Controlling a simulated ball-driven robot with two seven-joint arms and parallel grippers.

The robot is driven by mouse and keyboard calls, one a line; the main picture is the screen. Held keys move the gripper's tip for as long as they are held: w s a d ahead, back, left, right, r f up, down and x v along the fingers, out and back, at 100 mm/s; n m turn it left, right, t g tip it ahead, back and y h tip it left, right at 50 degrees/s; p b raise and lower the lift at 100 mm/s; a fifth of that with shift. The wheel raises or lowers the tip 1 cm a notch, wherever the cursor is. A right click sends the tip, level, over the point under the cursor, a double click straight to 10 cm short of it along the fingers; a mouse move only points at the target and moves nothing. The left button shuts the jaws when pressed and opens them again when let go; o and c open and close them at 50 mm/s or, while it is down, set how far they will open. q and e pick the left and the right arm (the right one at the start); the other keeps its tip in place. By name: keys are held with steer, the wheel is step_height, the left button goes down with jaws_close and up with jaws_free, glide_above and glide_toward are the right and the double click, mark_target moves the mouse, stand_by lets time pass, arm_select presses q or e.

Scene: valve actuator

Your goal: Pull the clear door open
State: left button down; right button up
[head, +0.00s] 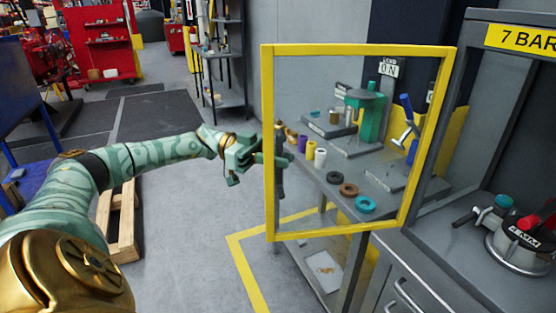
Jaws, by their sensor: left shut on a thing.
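The clear door (268,215) has a yellow frame and a see-through pane, and it stands swung out from the grey cabinet (428,185) at the right. Its right edge is by the cabinet and its left edge is out toward my left arm. My left gripper (268,160) is at the door's left edge, about mid-height, shut on a dark handle (280,165) there. The fingertips are partly hidden by the door frame. My right gripper is not in view.
Behind the pane is a workbench (320,180) with a green press (370,118) and several coloured rings. A wooden pallet (125,235) lies on the floor at left. A valve actuator (525,240) sits inside the cabinet. Grey floor is clear left of the door.

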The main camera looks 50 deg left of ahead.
arm_select(q)
steer(key=c, duration=1.6)
jaws_free()
steer(key=shift+o, duration=0.5)
steer(key=shift+w+d, duration=0.15)
